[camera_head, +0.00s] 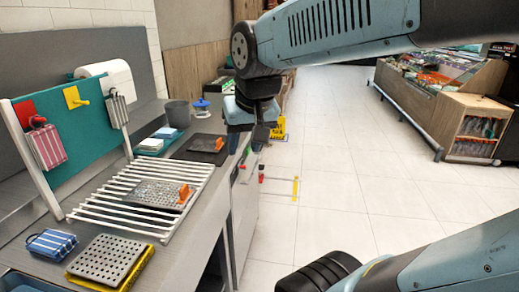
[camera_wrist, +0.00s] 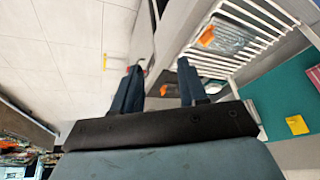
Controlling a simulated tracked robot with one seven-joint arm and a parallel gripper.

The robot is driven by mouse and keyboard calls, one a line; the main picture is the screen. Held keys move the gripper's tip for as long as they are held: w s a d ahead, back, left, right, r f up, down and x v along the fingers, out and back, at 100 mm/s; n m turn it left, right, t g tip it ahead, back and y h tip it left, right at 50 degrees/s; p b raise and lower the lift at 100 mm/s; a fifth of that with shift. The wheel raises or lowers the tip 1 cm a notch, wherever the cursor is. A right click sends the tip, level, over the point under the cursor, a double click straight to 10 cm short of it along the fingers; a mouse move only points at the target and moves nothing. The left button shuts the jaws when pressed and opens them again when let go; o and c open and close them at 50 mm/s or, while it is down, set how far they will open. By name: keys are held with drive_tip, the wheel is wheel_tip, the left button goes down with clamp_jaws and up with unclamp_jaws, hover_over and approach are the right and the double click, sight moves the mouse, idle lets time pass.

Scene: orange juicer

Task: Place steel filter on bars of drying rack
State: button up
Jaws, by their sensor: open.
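A grey perforated steel filter (camera_head: 153,195) with an orange tab lies flat on the white bars of the drying rack (camera_head: 90,213), toward its right side. The filter (camera_wrist: 230,38) and the rack (camera_wrist: 268,47) also show in the wrist view, at the upper right. My gripper (camera_head: 262,138) is beyond the rack, to its right, at the counter's right edge and apart from the filter. In the wrist view my gripper (camera_wrist: 158,66) has its two dark fingers spread, with nothing between them.
A second perforated plate (camera_head: 108,260) sits on a yellow base at the front. A dark board (camera_head: 202,149) with an orange piece lies behind the rack. A teal panel (camera_head: 85,145) with hanging cloths stands left. Open floor (camera_head: 345,190) lies right of the counter.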

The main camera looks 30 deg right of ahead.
drive_tip(key=shift+n+t, duration=0.4)
drive_tip(key=shift+n, duration=0.3)
drive_tip(key=s, duration=0.1)
drive_tip(key=s+d, duration=0.2)
drive_tip(key=s, duration=0.1)
drive_tip(key=shift+d+f, duration=0.1)
drive_tip(key=shift+f, duration=0.15)
idle(0.3)
